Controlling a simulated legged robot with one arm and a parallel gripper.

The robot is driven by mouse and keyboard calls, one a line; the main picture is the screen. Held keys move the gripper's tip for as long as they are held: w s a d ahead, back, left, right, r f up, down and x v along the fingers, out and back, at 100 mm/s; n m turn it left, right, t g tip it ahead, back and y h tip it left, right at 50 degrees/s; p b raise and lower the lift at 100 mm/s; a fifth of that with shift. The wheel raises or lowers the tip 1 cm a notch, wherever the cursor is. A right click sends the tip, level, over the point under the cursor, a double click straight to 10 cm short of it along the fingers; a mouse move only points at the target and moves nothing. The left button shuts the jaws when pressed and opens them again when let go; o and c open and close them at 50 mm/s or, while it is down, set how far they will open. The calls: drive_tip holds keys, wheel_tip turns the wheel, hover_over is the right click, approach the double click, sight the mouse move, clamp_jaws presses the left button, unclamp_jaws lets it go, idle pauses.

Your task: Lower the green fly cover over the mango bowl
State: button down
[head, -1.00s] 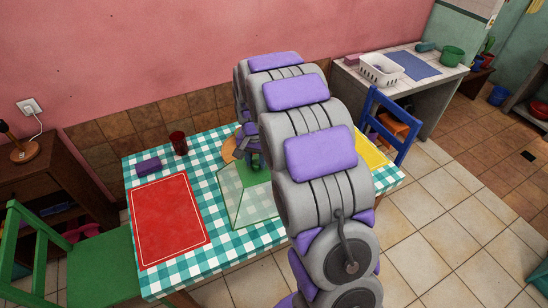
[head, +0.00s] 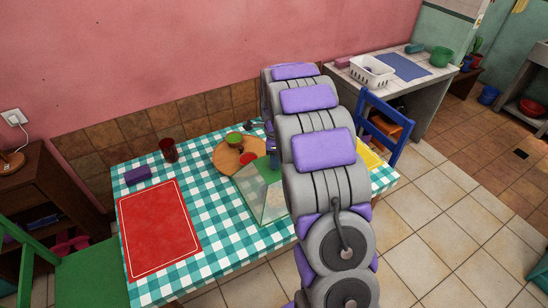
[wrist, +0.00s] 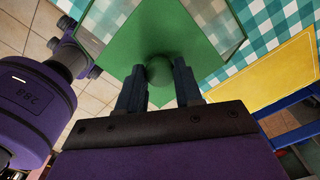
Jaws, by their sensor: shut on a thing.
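The green fly cover (head: 262,174) has a solid green top and see-through sides. In the wrist view my gripper (wrist: 159,84) is shut on the round green knob of the cover (wrist: 158,40). In the head view the gripper is mostly hidden behind my arm. Whether the cover's lower edge touches the cloth is unclear.
A red mat (head: 160,228), purple block (head: 137,174) and dark red cup (head: 168,150) are left. A yellow mat (wrist: 285,70) is right.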

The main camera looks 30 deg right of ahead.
sight(276, 171)
drive_tip(key=shift+d+f+b, duration=0.25)
drive_tip(key=shift+f+b, duration=0.2)
drive_tip(key=shift+f, duration=0.55)
drive_tip(key=shift+a+f+b, duration=0.2)
drive_tip(key=shift+f+b, duration=0.5)
drive_tip(key=shift+f, duration=0.6)
drive_tip(key=shift+f+b, duration=0.7)
drive_tip(key=shift+f, duration=0.6)
drive_tip(key=shift+d+f, duration=0.1)
drive_tip(key=shift+f, duration=1.1)
drive_tip(key=shift+p, duration=0.35)
drive_tip(key=shift+s+f, duration=0.1)
drive_tip(key=shift+f, duration=0.2)
drive_tip(key=c, duration=0.7)
unclamp_jaws()
wheel_tip(276, 171, up, 17)
drive_tip(key=p, duration=0.4)
drive_tip(key=shift+r, duration=0.1)
